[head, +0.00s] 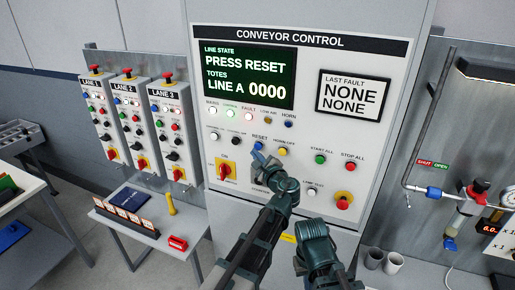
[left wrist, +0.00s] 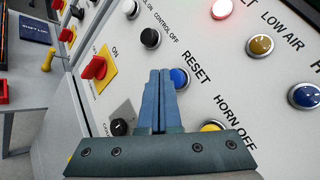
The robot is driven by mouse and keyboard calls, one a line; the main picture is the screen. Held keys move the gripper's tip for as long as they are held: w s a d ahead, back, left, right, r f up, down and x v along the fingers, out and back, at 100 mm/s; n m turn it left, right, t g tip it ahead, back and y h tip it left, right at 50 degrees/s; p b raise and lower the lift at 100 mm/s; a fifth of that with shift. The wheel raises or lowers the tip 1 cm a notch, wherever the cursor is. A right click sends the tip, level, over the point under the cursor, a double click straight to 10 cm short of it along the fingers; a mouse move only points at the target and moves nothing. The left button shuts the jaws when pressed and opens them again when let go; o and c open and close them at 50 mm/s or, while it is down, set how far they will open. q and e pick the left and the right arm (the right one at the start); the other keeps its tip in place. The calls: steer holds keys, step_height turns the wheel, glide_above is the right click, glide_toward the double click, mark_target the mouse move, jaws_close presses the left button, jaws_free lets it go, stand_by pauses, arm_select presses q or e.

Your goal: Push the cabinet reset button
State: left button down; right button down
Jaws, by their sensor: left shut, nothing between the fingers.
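The blue reset button (head: 258,145) is on the conveyor control cabinet (head: 300,52), under its RESET label. In the left wrist view the blue button (left wrist: 180,78) sits just right of my finger ends, its left edge close to or behind them. My left gripper (head: 257,154) is shut and empty, its fingers pointing at the panel just below the button. The closed fingers also show in the left wrist view (left wrist: 160,72). I cannot tell whether they touch the panel. The screen (head: 245,75) reads PRESS RESET. My right gripper is not seen.
A yellow horn-off button (head: 281,151) is right of reset; a black control-off button (head: 234,141) is to its left. A red and yellow switch (head: 227,171) is below left. Three lane boxes (head: 131,121) stand left; pipes and gauges (head: 465,205) are right.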

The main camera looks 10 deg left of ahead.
arm_select(q)
steer(key=shift+w, duration=0.1)
steer(key=shift+w, duration=0.3)
steer(key=shift+w+d, duration=0.25)
steer(key=shift+w, duration=0.55)
stand_by(1.0)
steer(key=shift+s, duration=0.1)
steer(key=shift+s+a, duration=0.25)
steer(key=shift+s, duration=0.85)
steer(key=s, duration=0.2)
steer(key=s+a, duration=0.1)
steer(key=s, duration=0.2)
stand_by(0.7)
